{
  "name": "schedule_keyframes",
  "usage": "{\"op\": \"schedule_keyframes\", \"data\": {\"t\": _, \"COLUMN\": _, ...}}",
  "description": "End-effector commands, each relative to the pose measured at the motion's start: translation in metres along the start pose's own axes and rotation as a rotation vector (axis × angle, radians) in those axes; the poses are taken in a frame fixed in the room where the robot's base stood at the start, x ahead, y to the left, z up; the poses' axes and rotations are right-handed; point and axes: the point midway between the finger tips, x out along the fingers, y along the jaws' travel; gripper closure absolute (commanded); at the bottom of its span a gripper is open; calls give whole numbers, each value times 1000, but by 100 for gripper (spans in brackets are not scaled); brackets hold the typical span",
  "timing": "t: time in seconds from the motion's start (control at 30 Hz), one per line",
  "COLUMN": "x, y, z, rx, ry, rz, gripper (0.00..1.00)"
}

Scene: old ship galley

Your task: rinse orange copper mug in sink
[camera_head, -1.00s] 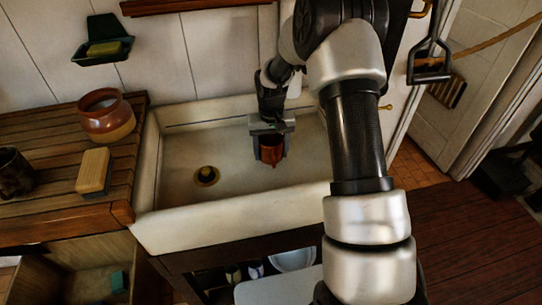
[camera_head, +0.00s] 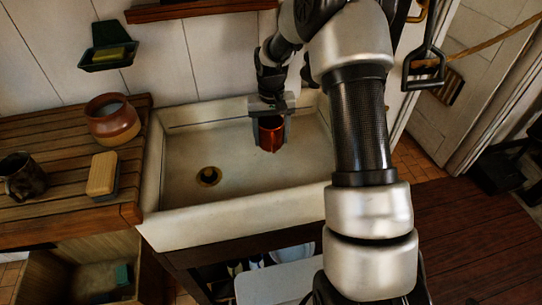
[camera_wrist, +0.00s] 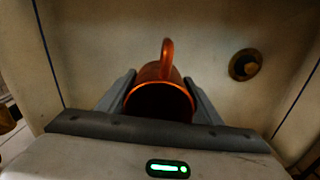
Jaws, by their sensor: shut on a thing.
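The orange copper mug (camera_head: 270,134) is between the fingers of my gripper (camera_head: 271,132), inside the sink's outline near its back right part. My gripper is shut on it. In the wrist view the mug (camera_wrist: 161,84) shows its dark open mouth toward the camera, with its handle pointing up in the picture, and a finger of my gripper (camera_wrist: 160,103) lies on each side. The white sink (camera_head: 240,209) has a drain (camera_head: 208,176) left of the mug, also seen in the wrist view (camera_wrist: 245,65). I cannot tell the mug's exact height above the basin floor. No running water shows.
On the wooden counter (camera_head: 60,206) left of the sink are a two-tone pot (camera_head: 112,124), a brush or sponge block (camera_head: 102,174) and a dark mug (camera_head: 21,177). A green soap holder (camera_head: 106,50) hangs on the wall. The sink's left part is clear.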

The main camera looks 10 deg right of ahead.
Motion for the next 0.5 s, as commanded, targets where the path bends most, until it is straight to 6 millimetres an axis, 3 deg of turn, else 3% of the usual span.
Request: {"op": "schedule_keyframes", "data": {"t": 0.5, "x": -45, "y": 0, "z": 0, "rx": 0, "ry": 2, "rz": 0, "gripper": 66}}
